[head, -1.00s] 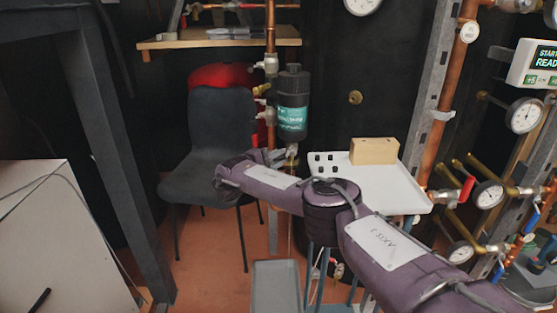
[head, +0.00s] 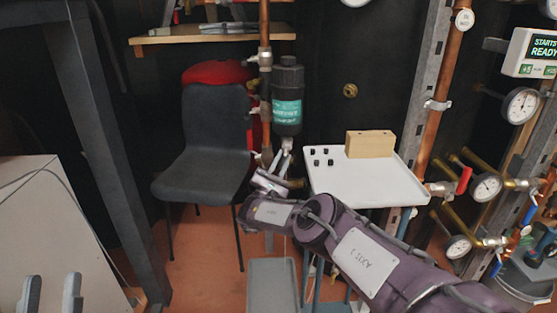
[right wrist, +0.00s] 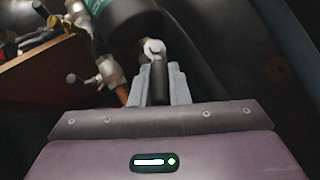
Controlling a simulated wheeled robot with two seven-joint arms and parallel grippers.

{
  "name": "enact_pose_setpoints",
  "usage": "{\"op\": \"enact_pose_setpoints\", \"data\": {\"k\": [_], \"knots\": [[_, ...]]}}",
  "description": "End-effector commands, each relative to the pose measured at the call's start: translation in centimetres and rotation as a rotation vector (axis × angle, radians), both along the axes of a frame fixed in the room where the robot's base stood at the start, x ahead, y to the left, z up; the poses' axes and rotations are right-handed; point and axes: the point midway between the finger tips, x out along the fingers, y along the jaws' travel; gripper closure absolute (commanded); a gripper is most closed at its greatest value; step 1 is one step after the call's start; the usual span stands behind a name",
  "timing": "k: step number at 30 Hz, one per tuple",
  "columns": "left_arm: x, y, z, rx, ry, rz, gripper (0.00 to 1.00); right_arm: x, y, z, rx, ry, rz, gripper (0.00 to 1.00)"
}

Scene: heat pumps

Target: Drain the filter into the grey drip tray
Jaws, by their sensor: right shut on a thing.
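The filter (head: 287,100) is a black upright cylinder with a teal label, on the copper pipework behind the white tray. Its dark underside also shows in the right wrist view (right wrist: 128,20). My right gripper (head: 286,148) is just below the filter. In the right wrist view its fingers (right wrist: 158,80) are shut on a short black handle (right wrist: 158,84), just below a pale round fitting (right wrist: 154,47) under the filter. The grey drip tray (head: 272,286) is low down, below the filter, cut by the bottom edge. My left gripper (head: 51,293) is open and empty at the lower left.
A white tray (head: 370,190) with a wooden block (head: 370,144) and several small black pieces stands right of the filter. A dark chair (head: 205,170) is to the left. Pipes, gauges and valves crowd the right side. A pale box (head: 60,220) stands at left.

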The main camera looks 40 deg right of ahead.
Motion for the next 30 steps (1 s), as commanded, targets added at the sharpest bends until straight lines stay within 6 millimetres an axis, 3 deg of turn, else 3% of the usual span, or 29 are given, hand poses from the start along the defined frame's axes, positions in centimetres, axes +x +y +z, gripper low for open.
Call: {"op": "enact_pose_setpoints", "data": {"k": [12, 29, 30], "knots": [[1.2, -0.7, -3.5, 0.067, 0.164, -0.003, 0.64, -0.4, -0.6, -0.5, -0.166, 0.106, 0.002, 1.0], [1.3, -0.8, -4.1, 0.078, 0.192, -0.003, 0.64, -0.5, -0.7, -0.6, -0.189, 0.122, 0.001, 1.0], [1.4, -0.8, -4.1, 0.078, 0.192, -0.003, 0.64, -0.5, -0.7, -0.6, -0.189, 0.122, 0.001, 0.82]]}}
